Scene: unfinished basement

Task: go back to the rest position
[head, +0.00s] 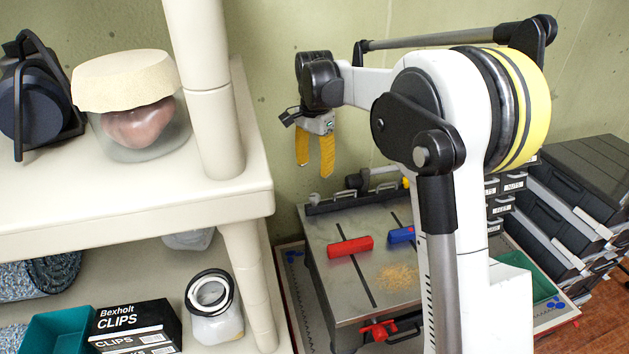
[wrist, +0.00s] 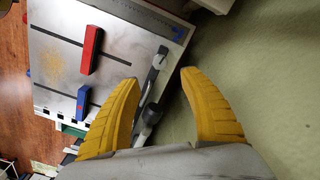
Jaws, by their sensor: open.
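My gripper (head: 315,158) hangs in the air with its yellow fingers pointing down, above the back left of the grey metal table (head: 322,225). In the wrist view my gripper (wrist: 160,85) has its two fingers wide apart with nothing between them. A red block (head: 350,246) lies on the table, and it also shows in the wrist view (wrist: 90,50). A blue block (head: 401,235) lies to its right, partly hidden behind my arm in the head view. The blue block also shows in the wrist view (wrist: 82,104). Neither block touches the gripper.
A cream shelf (head: 235,190) stands close on the left, holding a jar (head: 140,125). Sawdust-like grains (head: 397,276) lie on the table. Dark storage drawers (head: 565,215) stand at the right.

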